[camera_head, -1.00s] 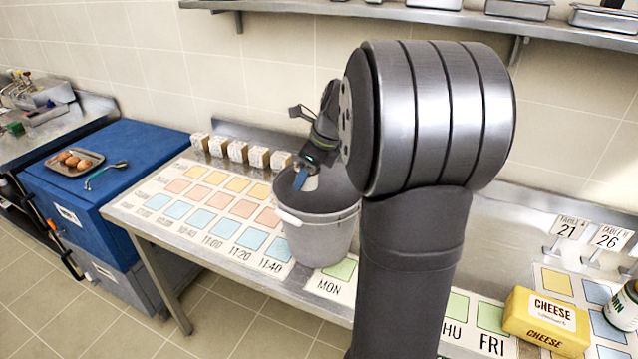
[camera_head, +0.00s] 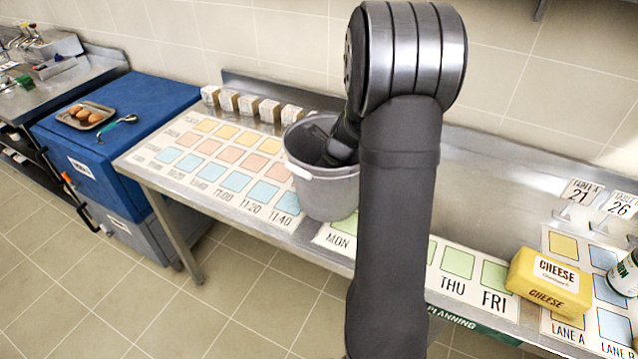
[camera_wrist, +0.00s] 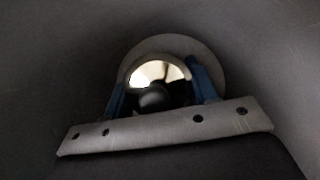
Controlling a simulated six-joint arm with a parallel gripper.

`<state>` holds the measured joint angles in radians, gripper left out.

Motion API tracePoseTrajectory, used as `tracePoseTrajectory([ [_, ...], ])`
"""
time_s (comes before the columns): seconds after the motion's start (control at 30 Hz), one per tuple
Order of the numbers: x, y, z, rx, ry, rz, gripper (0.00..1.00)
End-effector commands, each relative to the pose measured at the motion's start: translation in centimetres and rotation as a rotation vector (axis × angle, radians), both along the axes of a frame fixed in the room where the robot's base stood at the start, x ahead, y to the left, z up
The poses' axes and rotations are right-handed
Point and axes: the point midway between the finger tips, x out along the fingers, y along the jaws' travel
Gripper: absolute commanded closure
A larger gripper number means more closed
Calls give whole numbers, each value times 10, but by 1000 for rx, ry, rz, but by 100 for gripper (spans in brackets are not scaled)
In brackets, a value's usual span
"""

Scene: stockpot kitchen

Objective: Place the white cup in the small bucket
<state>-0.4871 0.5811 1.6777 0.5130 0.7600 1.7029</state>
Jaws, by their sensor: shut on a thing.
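The small bucket (camera_head: 322,190) is grey and stands upright on the steel counter, left of my arm. My wrist reaches down through its mouth, and the bucket wall hides my fingertips in the head view. I cannot tell whether the cup touches the bucket floor.
Several small boxes (camera_head: 248,104) line the counter's back left, behind a chart of coloured squares (camera_head: 235,181). A yellow cheese block (camera_head: 549,283) and number stands (camera_head: 579,192) are at the right. A blue cabinet (camera_head: 120,150) at the left bears a tray of eggs (camera_head: 85,114).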

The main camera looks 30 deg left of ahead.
Motion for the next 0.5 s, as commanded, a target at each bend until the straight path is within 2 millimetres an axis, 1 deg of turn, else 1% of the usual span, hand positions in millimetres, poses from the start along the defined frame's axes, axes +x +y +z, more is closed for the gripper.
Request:
tracePoseTrajectory([
  [0.03, 0, 0, -9, -1, 3, -1, 100],
  [0.1, 0, 0, -15, -1, 2, 0, 100],
  [0.33, 0, 0, -16, 0, -1, 0, 100],
  [0.47, 0, 0, -19, 0, -1, 0, 100],
  [0.5, 0, 0, -19, 0, -1, 0, 41],
])
